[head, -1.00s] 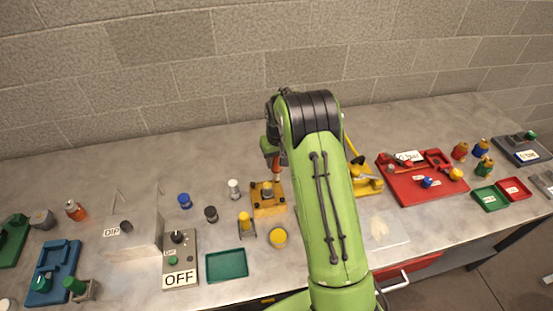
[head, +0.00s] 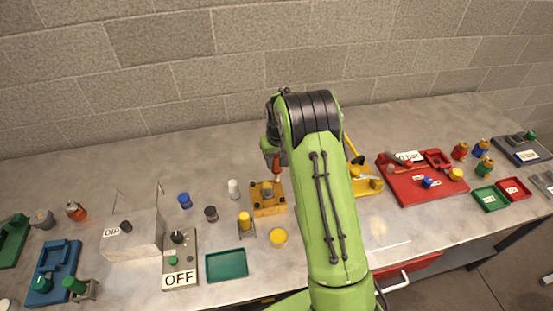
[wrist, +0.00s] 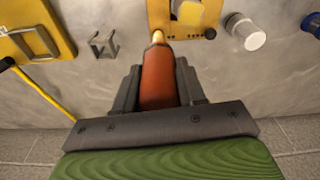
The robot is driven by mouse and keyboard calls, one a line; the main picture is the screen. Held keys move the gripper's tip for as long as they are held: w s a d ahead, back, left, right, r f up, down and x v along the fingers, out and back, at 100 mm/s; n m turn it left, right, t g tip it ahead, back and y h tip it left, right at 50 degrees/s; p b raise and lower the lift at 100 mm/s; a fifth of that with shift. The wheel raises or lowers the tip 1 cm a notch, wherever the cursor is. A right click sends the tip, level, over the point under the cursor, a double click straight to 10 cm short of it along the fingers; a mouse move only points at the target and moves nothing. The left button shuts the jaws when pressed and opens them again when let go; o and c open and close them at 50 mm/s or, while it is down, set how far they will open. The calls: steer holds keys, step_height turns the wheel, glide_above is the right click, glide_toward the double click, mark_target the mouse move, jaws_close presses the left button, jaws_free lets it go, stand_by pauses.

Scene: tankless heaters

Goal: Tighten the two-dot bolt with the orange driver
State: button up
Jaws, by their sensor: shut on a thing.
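My gripper (wrist: 157,84) is shut on the orange driver (wrist: 158,78), with one dark finger on each side of its handle. The driver's brass-coloured tip points at the near edge of a yellow block (wrist: 200,18) in the wrist view. In the head view the driver (head: 276,170) hangs above the right part of the yellow block (head: 270,208), and my gripper is mostly hidden by my arm. I cannot tell whether the tip touches a bolt. A small dark round part (wrist: 210,33) shows on the block.
A white cylinder (wrist: 245,32) stands beside the block. A yellow fixture (head: 366,180) and red tray (head: 425,188) lie to the right. A yellow-topped piece (head: 245,222), green tray (head: 227,266) and OFF switch panel (head: 180,262) stand to the left and front.

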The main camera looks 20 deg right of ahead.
steer(key=shift+r+p, duration=2.35)
steer(key=shift+r, duration=1.3)
